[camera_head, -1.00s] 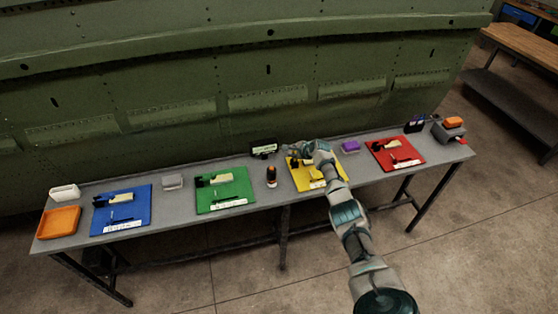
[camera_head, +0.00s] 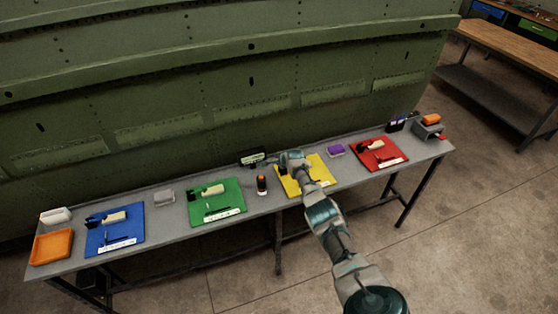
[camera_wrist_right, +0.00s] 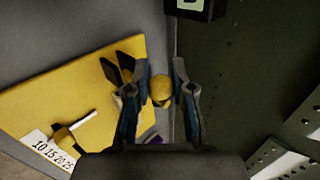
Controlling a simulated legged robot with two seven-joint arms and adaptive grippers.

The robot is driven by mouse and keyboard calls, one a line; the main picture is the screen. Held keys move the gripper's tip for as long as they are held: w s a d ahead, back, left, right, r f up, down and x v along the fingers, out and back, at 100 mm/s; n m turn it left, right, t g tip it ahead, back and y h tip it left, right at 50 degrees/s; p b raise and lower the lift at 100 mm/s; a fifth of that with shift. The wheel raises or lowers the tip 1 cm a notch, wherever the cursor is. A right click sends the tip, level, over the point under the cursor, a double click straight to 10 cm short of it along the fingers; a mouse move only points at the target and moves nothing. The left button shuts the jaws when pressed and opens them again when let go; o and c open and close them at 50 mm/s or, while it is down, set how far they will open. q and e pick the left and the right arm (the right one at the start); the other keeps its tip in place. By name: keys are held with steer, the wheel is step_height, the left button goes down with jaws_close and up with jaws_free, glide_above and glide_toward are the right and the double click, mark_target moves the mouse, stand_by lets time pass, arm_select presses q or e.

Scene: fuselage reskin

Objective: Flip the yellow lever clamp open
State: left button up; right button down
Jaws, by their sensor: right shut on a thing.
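Black clamp parts (camera_wrist_right: 112,72) show just left of the fingers, at the edge of the yellow board (camera_wrist_right: 60,95). My left gripper is not in view.
An orange-and-black tool (camera_head: 262,185) stands left of the yellow board. A small black display (camera_head: 252,158) is behind it. A purple block (camera_head: 336,150) and the red board (camera_head: 390,160) are to the right. The green fuselage (camera_head: 200,90) rises close behind the bench.

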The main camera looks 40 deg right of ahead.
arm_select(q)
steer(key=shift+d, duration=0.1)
arm_select(e)
steer(key=shift+a+f, duration=0.1)
steer(key=shift+a, duration=0.1)
steer(key=c, duration=1.3)
jaws_free()
steer(key=shift+o, duration=1.4)
steer(key=shift+w+f, duration=0.2)
steer(key=shift+w, duration=0.1)
steer(key=shift+s, duration=0.15)
steer(key=shift+s+r, duration=0.1)
steer(key=shift+r, duration=0.2)
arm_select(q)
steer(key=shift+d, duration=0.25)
arm_select(e)
steer(key=v, duration=1.1)
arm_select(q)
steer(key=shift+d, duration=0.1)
arm_select(e)
steer(key=shift+s+f, duration=0.1)
steer(key=shift+s, duration=0.05)
